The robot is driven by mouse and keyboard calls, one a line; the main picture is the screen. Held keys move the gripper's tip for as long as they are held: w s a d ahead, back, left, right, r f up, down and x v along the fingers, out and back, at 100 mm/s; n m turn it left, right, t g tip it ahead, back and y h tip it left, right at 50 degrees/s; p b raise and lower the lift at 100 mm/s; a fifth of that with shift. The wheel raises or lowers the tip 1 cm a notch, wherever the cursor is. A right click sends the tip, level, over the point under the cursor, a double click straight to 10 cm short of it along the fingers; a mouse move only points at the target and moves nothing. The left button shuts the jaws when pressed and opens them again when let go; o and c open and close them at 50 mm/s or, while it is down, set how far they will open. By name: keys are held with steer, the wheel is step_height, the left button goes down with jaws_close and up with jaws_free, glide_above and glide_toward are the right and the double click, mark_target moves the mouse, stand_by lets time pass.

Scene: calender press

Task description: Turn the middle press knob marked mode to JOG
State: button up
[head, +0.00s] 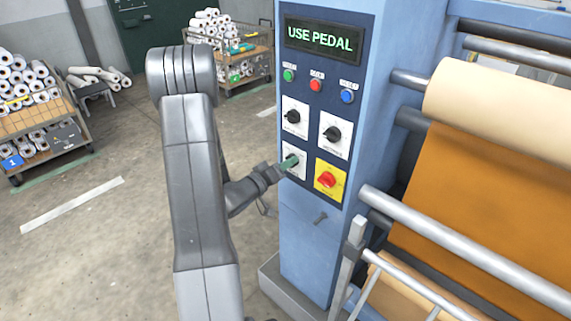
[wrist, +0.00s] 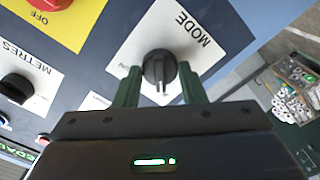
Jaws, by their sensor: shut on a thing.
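The mode knob (wrist: 158,66) is dark and round, on a white plate marked MODE (wrist: 198,22) that appears turned over in the wrist view. My gripper (wrist: 160,76) has its two green fingers on either side of the knob and is shut on it. A pale pointer line on the knob points down in the wrist view, towards my gripper. Small position labels on the plate are too small or partly hidden to read. In the head view my gripper (head: 291,162) reaches the lower left plate of the blue press panel and hides most of the knob.
The panel display (head: 320,39) reads USE PEDAL. Two dark knobs sit above, and a red switch on a yellow plate (head: 329,180) is close on the right. Rollers with tan material (head: 480,170) stand further right. Carts of white rolls (head: 35,110) are behind; floor at left is clear.

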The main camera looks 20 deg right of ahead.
steer(key=shift+f, duration=0.1)
steer(key=o, duration=1)
steer(key=b+v, duration=0.2)
steer(key=v, duration=1.2)
steer(key=shift+d, duration=0.1)
steer(key=p+x, duration=0.2)
steer(key=x, duration=1.1)
steer(key=shift+w+d, duration=0.2)
steer(key=shift+d, duration=0.15)
steer(key=shift+a, duration=0.15)
